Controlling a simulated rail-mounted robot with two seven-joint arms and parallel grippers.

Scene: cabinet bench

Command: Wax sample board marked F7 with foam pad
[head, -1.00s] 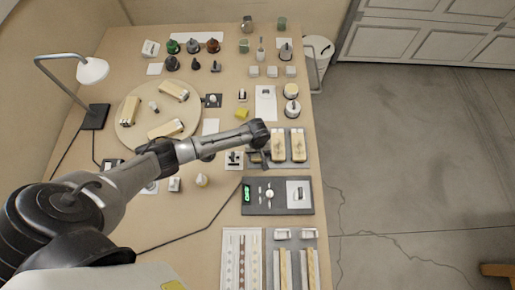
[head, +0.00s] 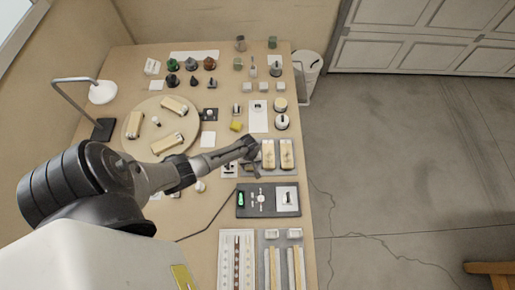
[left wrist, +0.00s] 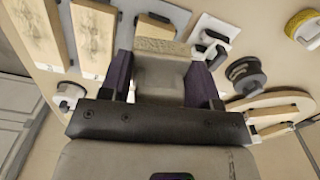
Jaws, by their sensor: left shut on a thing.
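My left gripper (head: 250,166) is at the left side of two pale wooden sample boards, (head: 268,154) and (head: 286,154), which lie side by side on a grey tray. In the left wrist view the purple fingers (left wrist: 163,72) are shut on a grey block with a paler speckled edge (left wrist: 160,46), apparently the foam pad. Beyond the fingers, the wrist view shows boards with dark grain marks (left wrist: 93,38) and a plainer pale strip (left wrist: 155,28). I cannot read F7 on any board. Whether the pad touches a board is unclear. My right gripper is out of view.
A dark panel with a green display (head: 268,200) lies in front of the boards. A round wooden turntable (head: 160,105) with several blocks is at the left. Round tins (head: 281,122) stand behind the boards. The bench's right edge is close to the boards.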

